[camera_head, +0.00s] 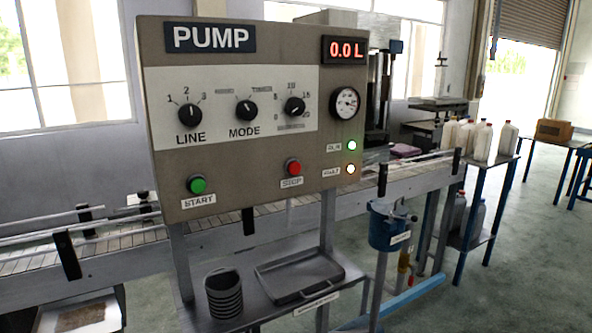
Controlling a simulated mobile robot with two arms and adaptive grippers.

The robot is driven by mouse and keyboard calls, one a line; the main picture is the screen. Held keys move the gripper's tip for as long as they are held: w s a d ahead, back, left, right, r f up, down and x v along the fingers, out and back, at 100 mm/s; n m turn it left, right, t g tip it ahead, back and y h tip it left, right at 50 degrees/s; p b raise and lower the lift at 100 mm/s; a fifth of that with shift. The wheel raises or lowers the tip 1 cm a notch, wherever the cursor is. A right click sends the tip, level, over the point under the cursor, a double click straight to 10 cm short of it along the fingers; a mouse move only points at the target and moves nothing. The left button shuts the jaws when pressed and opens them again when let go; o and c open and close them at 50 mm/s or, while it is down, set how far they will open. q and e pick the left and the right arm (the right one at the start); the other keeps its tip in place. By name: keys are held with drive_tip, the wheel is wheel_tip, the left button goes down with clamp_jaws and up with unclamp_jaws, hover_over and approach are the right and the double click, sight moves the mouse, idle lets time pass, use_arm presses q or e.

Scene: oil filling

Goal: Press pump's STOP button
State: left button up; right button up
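The pump panel (240,150) is a grey-beige box on metal legs, close in front of me, marked PUMP. Its red STOP button (293,167) is at the lower right of the panel, above a STOP label. The green START button (197,185) is at the lower left. A red display (345,49) reads 0.0 L. Two small lamps, the RUN lamp (351,145) and the FAULT lamp (350,169), look bright at the right; the upper one looks green. Neither of my grippers is in view.
A conveyor (110,245) runs behind the panel. A shelf below holds a dark ribbed cup (224,292) and a grey tray (300,273). A blue pot (388,228) stands at the right. White jugs (482,141) stand on a table further back. The space before the panel is clear.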

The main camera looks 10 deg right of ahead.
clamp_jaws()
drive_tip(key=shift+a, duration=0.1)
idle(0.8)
